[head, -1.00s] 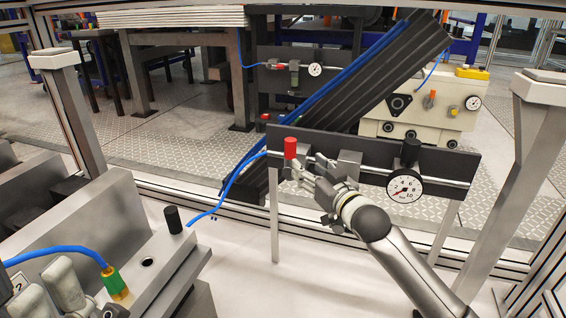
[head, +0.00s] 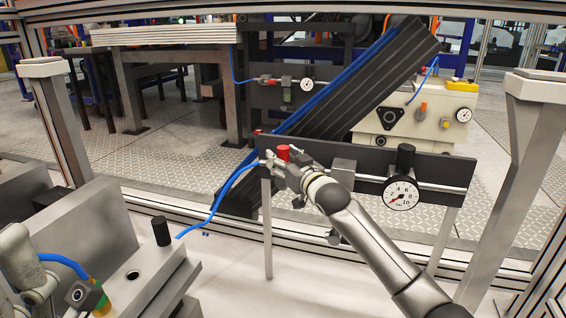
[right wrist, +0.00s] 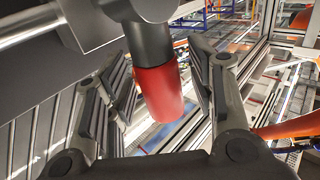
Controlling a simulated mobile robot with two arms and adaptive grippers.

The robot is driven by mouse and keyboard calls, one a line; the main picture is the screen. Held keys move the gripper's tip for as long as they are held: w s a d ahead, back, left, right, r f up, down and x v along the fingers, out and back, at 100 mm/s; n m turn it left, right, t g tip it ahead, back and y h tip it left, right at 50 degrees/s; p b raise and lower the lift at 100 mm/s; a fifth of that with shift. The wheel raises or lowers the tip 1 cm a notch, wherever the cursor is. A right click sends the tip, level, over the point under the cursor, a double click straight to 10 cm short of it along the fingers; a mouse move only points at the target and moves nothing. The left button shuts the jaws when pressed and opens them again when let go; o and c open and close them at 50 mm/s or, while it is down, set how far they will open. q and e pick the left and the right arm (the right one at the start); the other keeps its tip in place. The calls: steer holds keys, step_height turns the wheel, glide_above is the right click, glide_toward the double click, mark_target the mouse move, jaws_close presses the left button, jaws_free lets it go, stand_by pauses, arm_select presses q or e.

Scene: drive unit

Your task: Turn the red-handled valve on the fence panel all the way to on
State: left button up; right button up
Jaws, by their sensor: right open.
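The red valve handle (head: 283,153) stands at the left end of the dark fence panel (head: 343,163); its lower part is hidden by my gripper in the head view. My right gripper (head: 279,166) is open at the handle. In the right wrist view the red handle (right wrist: 160,92), on its dark stem, lies between the open fingers (right wrist: 163,95), with a visible gap on the right. Contact on the left side is unclear. A light grey part of what seems to be my left arm shows at the lower left; its fingers cannot be made out.
A pressure gauge (head: 401,193) hangs on the panel right of the valve. A blue hose (head: 228,187) runs to the panel's left end. A grey fixture (head: 150,272) with a black knob (head: 161,232) stands at the left. Frame posts flank the panel.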

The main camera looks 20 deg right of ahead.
steer(key=shift+w, duration=0.1)
jaws_close()
stand_by(0.4)
